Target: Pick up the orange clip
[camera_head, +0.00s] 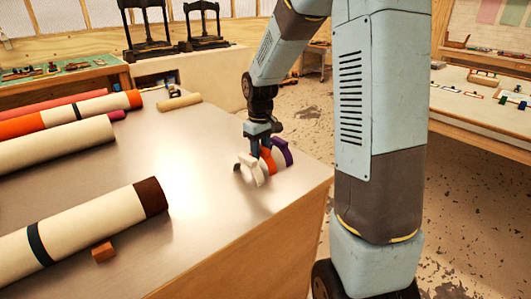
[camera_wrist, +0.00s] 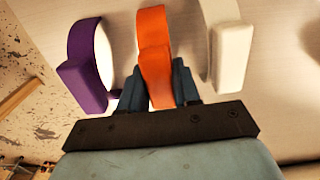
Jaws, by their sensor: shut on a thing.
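The orange clip (camera_head: 268,160) stands in a row near the table's right edge, between a white clip (camera_head: 250,168) and a purple clip (camera_head: 283,152). My gripper (camera_head: 262,148) reaches down onto the orange clip. In the wrist view the orange clip (camera_wrist: 154,60) runs between the two fingers of my gripper (camera_wrist: 159,88), which are shut on it. The purple clip (camera_wrist: 88,65) is at its left and the white clip (camera_wrist: 226,45) at its right, both apart from the fingers. I cannot tell whether the orange clip touches the table.
Large rolls lie on the left of the table (camera_head: 205,215), one with a brown end (camera_head: 95,225). A small brown block (camera_head: 103,252) lies in front of that roll. A short tan roll (camera_head: 179,102) lies at the back. The table's middle is clear.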

